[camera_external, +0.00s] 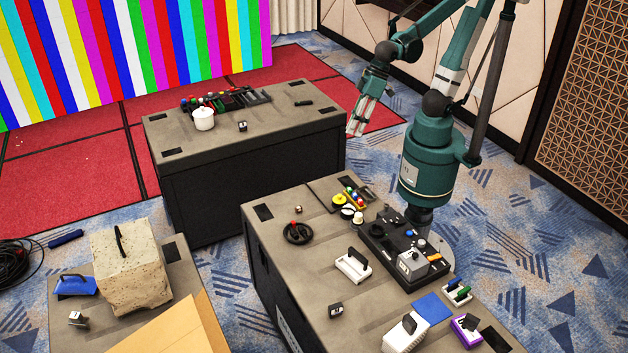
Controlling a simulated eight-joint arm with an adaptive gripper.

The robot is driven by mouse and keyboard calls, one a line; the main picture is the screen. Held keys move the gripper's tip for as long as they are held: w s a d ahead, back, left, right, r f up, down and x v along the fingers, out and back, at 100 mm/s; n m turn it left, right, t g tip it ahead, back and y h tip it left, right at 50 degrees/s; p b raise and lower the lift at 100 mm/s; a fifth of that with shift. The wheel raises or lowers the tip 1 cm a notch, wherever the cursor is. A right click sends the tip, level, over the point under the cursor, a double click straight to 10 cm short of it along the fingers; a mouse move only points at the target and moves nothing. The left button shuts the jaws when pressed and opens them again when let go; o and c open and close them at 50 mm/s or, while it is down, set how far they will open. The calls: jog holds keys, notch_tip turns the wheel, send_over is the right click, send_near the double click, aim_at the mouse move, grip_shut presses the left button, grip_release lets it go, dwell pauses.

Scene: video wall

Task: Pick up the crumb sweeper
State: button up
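I cannot tell for certain which object is the crumb sweeper. Candidates are a blue block with a looped handle (75,286) on the left case, a white block with a dark handle (353,265) on the front case, and a larger white one (404,333) near that case's front edge. My gripper (357,128) hangs in the air beside the right end of the back case, fingers pointing down, away from all three. Nothing shows between its fingers, but they are too small to tell how far apart they are.
The front case (300,275) bears a black control panel (385,240), a black valve wheel (298,233), a blue pad (433,308) and a purple-and-white block (466,329). The back case (270,120) holds a white pot (203,119). A stone block (130,268) and cardboard (165,330) crowd the left case.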

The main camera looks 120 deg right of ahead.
jog(key=w+a+f+m+g, duration=0.2)
jog(key=w+a+f+m, duration=0.1)
jog(key=w+a, duration=0.4)
jog(key=m+g, duration=0.3)
jog(key=m, duration=0.6)
send_over(355, 249)
jog(key=shift+h, duration=0.4)
jog(key=f, duration=1.4)
jog(key=f+b, duration=0.1)
jog(key=f, duration=0.7)
jog(key=shift+s+d, duration=0.1)
jog(key=shift+d, duration=0.2)
jog(key=shift+a+f, duration=0.4)
jog(key=shift+f, duration=0.05)
jog(key=shift+f, duration=1.3)
jog(key=shift+d+f+b, duration=0.15)
jog(key=shift+f+b, duration=0.6)
jog(key=shift+f, duration=1.85)
